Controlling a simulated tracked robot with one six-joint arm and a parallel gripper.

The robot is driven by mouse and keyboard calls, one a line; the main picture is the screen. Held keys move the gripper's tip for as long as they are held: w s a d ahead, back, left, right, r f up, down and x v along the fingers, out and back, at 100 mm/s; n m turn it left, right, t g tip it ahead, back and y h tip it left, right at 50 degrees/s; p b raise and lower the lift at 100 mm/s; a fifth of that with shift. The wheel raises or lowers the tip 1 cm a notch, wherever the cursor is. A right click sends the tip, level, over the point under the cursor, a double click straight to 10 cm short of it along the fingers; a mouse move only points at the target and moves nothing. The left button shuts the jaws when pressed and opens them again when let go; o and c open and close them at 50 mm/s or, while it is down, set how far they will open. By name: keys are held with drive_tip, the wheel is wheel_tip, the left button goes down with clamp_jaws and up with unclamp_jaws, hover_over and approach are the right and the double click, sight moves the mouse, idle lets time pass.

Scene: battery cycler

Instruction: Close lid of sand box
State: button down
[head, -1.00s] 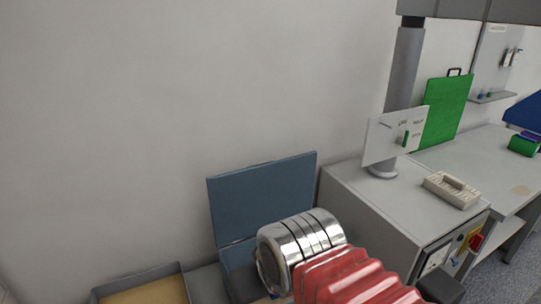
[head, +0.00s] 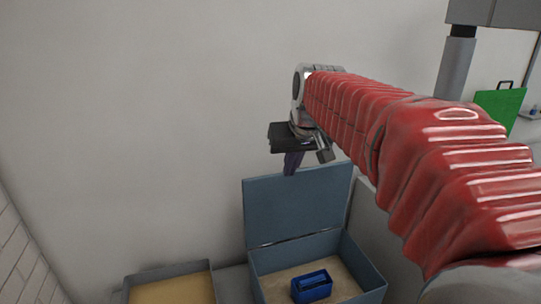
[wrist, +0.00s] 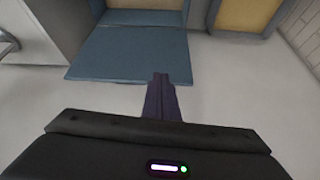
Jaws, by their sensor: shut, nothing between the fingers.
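The sand box (head: 366,272) is a blue-grey metal box with sand in it, low at the centre right of the head view. Its lid (head: 296,212) stands open, raised at the back toward the wall. The lid also shows in the wrist view (wrist: 128,52), with its free edge toward my gripper. My gripper (head: 291,170) is shut and empty, pointing down at the lid's top edge. In the wrist view its fingertips (wrist: 160,78) are by that edge. I cannot tell whether they touch it.
A blue object (head: 311,285) lies on the sand inside the box. A shallow tray with sand (head: 170,291) stands to the left. A grey cabinet (wrist: 45,25) is close beside the box. The pale wall is behind the lid.

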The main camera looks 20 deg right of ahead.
drive_tip(key=w+d+f+m, duration=0.1)
drive_tip(key=w+d, duration=1.3)
drive_tip(key=w, duration=0.3)
drive_tip(key=shift+w+d+f, duration=0.25)
drive_tip(key=shift+w+d, duration=0.05)
drive_tip(key=shift+d, duration=0.05)
drive_tip(key=x, duration=1)
drive_tip(key=shift+s+a+f, duration=0.15)
drive_tip(key=shift+s, duration=0.8)
drive_tip(key=shift+s+a+f, duration=0.1)
drive_tip(key=shift+s+f, duration=0.1)
drive_tip(key=shift+s, duration=0.7)
